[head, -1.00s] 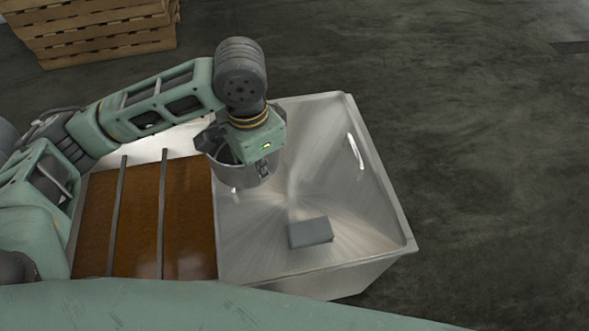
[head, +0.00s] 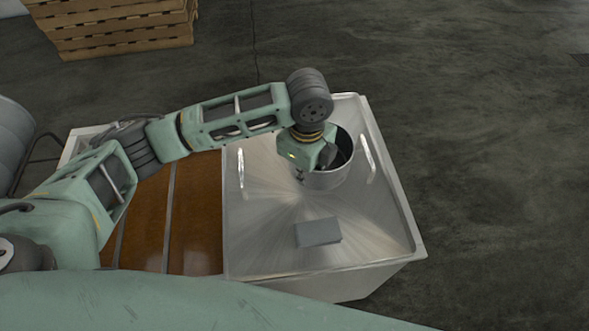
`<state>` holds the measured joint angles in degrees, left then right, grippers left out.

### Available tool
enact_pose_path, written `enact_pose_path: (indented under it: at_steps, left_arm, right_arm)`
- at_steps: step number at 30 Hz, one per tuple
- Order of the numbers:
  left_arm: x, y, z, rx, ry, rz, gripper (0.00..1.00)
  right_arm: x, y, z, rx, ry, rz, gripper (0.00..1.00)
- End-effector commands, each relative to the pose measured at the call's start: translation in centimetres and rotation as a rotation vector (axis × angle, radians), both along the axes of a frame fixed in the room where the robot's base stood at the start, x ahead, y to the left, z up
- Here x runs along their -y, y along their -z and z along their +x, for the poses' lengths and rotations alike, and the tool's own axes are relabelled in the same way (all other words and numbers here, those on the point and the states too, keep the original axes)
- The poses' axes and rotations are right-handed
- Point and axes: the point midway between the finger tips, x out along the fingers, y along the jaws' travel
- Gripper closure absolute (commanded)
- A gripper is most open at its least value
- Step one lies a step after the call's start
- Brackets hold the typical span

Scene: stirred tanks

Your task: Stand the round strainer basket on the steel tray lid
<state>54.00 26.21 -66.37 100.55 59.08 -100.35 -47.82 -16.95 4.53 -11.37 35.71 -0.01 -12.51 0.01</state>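The round strainer basket (head: 328,179) is a steel cylinder with a dark inside. It shows at the back right of the steel tray lid (head: 275,225), upright, between the lid's two handles. Whether its base touches the lid I cannot tell. My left gripper (head: 322,160) is at the basket's near left rim, with its fingers at or inside the rim. The wrist hides the fingertips, so its grip is not clear. My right gripper is not in view.
A grey block (head: 318,232) lies on the lid in front of the basket. White handles stand at the lid's left (head: 241,168) and right (head: 367,160). Brown liquid (head: 196,225) fills the open tank part at left. Wooden pallets (head: 120,28) stand far back.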

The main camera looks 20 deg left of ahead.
Motion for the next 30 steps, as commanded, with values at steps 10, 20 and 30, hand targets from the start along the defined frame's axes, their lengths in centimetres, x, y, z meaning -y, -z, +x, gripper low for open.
enact_pose_path:
  at_steps: [10, 20, 30]
  left_arm:
    - [-4.6, 4.1, 5.3, 0.0, -0.003, 0.0, 1.0]
    - [-5.3, 6.6, 5.9, -0.002, -0.002, 0.001, 1.0]
    - [-5.2, 8.7, 6.0, 0.002, -0.001, -0.001, 1.0]
  right_arm:
    - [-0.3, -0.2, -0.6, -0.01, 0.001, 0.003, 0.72]
    - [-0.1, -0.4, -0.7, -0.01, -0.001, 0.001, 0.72]
    - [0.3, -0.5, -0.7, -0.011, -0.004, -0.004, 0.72]
